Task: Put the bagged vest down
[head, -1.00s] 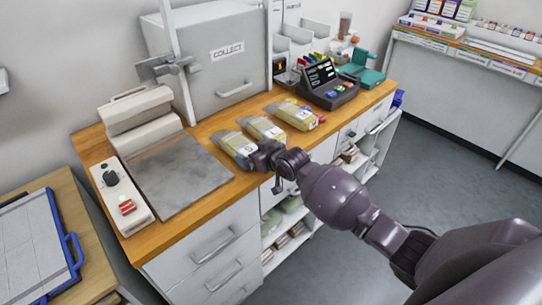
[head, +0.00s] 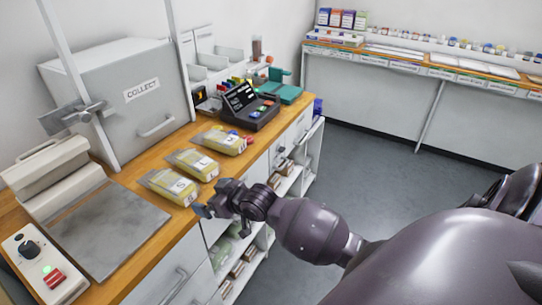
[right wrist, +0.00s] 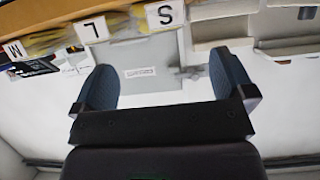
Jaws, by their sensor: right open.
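Three yellow bagged vests lie in a row on the wooden counter: the one labelled S (head: 170,186) nearest, the one labelled L (head: 192,164) in the middle, and the one labelled M (head: 221,141) farthest. My right gripper (head: 202,208) is open and empty, just off the counter's front edge, close to the S bag and apart from it. In the right wrist view, the open fingers (right wrist: 164,78) have nothing between them, and the tags S (right wrist: 165,14), L (right wrist: 92,31) and M (right wrist: 15,50) show along the top. My left gripper is out of view.
A grey COLLECT locker (head: 130,95) stands behind the bags. A grey plate (head: 110,230) and a control box with a red button (head: 42,265) are at the left. A dark keypad device (head: 250,105) stands beyond the M bag. Open shelves (head: 240,255) lie below the counter edge.

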